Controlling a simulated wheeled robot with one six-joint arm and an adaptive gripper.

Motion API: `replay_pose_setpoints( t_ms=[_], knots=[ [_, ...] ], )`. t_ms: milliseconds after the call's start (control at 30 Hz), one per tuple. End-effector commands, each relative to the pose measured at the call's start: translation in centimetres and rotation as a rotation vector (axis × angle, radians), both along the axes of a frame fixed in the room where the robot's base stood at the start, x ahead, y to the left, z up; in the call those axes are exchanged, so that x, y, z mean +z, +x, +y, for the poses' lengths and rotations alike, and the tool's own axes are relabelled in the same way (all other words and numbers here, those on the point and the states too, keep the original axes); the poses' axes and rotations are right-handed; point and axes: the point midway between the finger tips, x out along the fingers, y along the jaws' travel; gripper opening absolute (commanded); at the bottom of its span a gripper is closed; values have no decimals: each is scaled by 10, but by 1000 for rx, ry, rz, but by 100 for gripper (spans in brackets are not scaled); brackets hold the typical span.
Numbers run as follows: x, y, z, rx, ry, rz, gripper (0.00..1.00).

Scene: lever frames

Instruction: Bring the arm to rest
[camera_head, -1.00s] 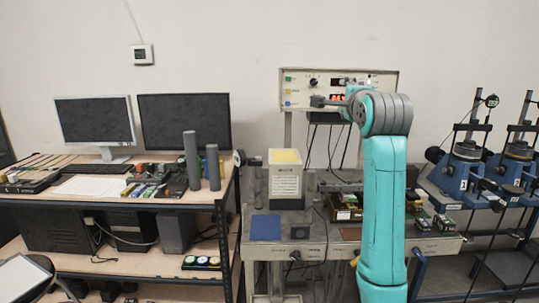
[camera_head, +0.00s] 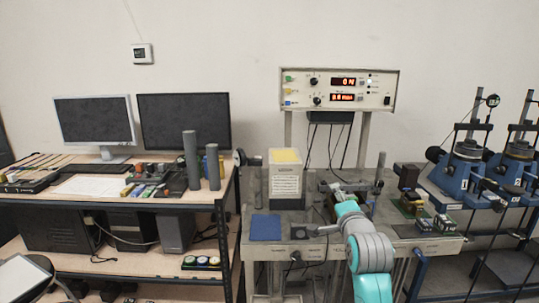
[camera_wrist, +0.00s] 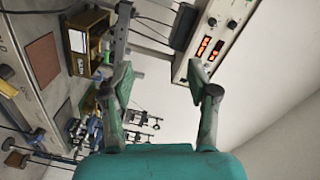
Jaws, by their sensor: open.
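Nothing is between the fingertips. The arm is folded low, its grey joint and teal links at the lower right of the head view. The arm hides part of the bench's front edge.
A control panel (camera_head: 339,89) with lit red displays stands behind the bench (camera_head: 420,243). A cream box (camera_head: 286,180) and a blue mat (camera_head: 265,228) are on the bench. Blue instruments (camera_head: 464,168) stand at the right. A shelf with two monitors (camera_head: 184,122) is at the left.

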Motion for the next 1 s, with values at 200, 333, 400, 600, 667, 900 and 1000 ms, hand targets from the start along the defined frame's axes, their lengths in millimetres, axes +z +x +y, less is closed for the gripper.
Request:
replay_pose_setpoints(
  t_ms=[200, 333, 400, 600, 667, 900, 1000],
  knots=[
    [-93, -45, 1, 9, -125, 30, 59],
    [-138, -77, 1, 15, -198, 43, 59],
    [-161, -95, 1, 20, -238, 49, 59],
    [-219, -154, 2, 33, -354, 68, 59],
    [-234, -173, 2, 37, -387, 74, 59],
    [-283, -252, 2, 57, -523, 96, 59],
    [-298, -287, 3, 65, -581, 105, 59]
  ],
)
